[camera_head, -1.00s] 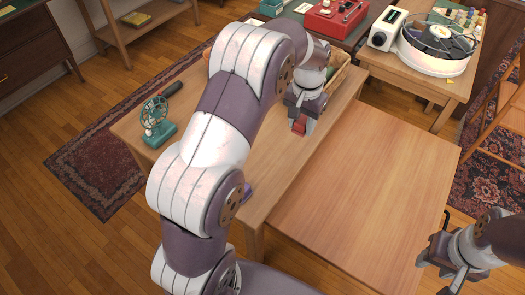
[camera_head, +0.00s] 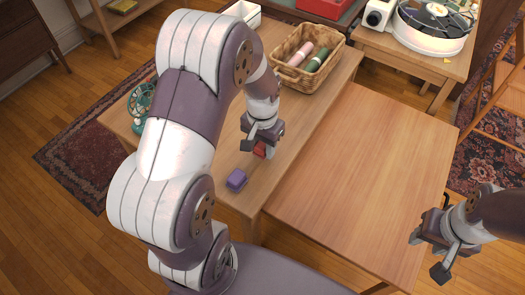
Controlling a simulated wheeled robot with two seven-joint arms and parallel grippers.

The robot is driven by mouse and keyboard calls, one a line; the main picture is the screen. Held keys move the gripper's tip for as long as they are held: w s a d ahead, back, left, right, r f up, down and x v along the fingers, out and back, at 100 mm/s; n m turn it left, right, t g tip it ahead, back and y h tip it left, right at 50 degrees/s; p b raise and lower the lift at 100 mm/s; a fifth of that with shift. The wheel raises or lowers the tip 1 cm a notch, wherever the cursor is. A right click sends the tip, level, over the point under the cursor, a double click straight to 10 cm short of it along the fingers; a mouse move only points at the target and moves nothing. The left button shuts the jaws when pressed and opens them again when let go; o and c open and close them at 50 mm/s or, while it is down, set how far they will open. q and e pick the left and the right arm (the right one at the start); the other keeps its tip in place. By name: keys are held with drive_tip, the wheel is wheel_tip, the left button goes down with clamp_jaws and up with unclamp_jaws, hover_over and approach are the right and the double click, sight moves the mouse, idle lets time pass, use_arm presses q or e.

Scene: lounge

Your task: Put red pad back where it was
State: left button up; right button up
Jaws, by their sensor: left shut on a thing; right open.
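The red pad (camera_head: 260,150) is a small red block between the fingers of my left gripper (camera_head: 259,148). The gripper is shut on it, low over the left wooden table (camera_head: 316,104). I cannot tell whether the pad touches the tabletop. A purple block (camera_head: 237,180) lies on the same table, just below and left of the red pad in the picture, near the table's front end. My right gripper (camera_head: 429,256) is open and empty at the lower right, beside the right wooden table (camera_head: 365,185).
A wicker basket (camera_head: 297,77) with a pink and a green roll stands at the table's far end. A green fan (camera_head: 138,100) is partly hidden behind my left arm. The right table is bare. A record player (camera_head: 432,28) stands on a back table.

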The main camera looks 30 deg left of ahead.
use_arm(q)
wheel_tip(320, 180, down, 3)
drive_tip(key=shift+r, duration=0.2)
drive_tip(key=o, duration=1)
